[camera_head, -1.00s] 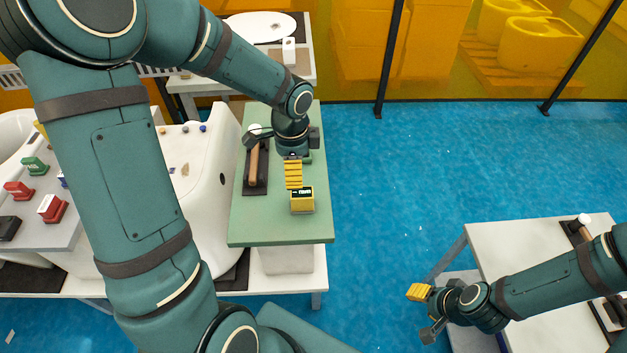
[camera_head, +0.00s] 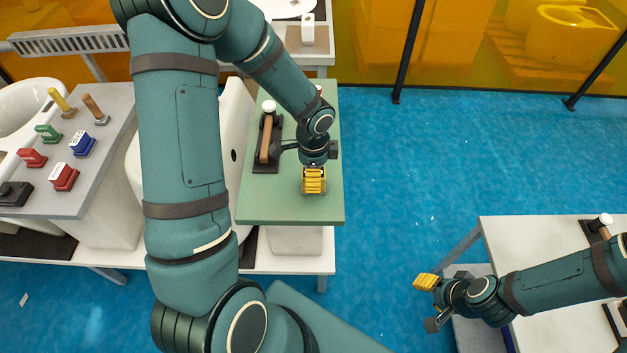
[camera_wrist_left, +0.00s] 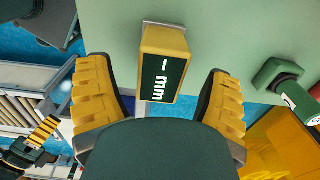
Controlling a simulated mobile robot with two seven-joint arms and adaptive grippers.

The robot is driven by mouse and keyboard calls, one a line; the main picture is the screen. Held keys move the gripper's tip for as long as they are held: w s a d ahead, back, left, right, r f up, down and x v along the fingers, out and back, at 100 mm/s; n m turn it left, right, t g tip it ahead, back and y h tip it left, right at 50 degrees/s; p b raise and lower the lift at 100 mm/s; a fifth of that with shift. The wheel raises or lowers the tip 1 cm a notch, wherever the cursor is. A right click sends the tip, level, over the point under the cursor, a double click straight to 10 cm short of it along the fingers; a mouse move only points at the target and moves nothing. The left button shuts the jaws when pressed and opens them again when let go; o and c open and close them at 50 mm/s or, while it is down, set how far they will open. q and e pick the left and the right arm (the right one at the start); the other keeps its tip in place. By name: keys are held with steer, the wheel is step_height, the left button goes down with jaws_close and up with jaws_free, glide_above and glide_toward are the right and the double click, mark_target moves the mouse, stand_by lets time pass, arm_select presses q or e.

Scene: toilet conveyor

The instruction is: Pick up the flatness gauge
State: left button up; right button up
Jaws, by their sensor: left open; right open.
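The flatness gauge (camera_wrist_left: 165,68) is a yellow block with a dark display reading "-- mm". In the left wrist view it stands at the top middle, on the green table top. My left gripper (camera_head: 313,180) is open over the front part of that table. Its two yellow ribbed fingers lie either side of the gauge in the wrist view, with a gap on both sides. In the head view the gripper hides most or all of the gauge. My right gripper (camera_head: 427,284) is open and empty at the lower right, away from the gauge.
A wooden-handled mallet (camera_head: 267,138) lies on a dark holder left of my left gripper. A green tool (camera_wrist_left: 278,76) is right of the gauge in the wrist view. Coloured stamps (camera_head: 64,177) stand on a grey table at left. A white table (camera_head: 545,235) is at lower right.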

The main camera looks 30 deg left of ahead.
arm_select(q)
step_height(320, 180, down, 2)
steer(key=shift+f, duration=0.2)
jaws_close()
step_height(320, 180, up, 10)
steer(key=shift+r+p, duration=0.1)
steer(key=shift+p, duration=0.75)
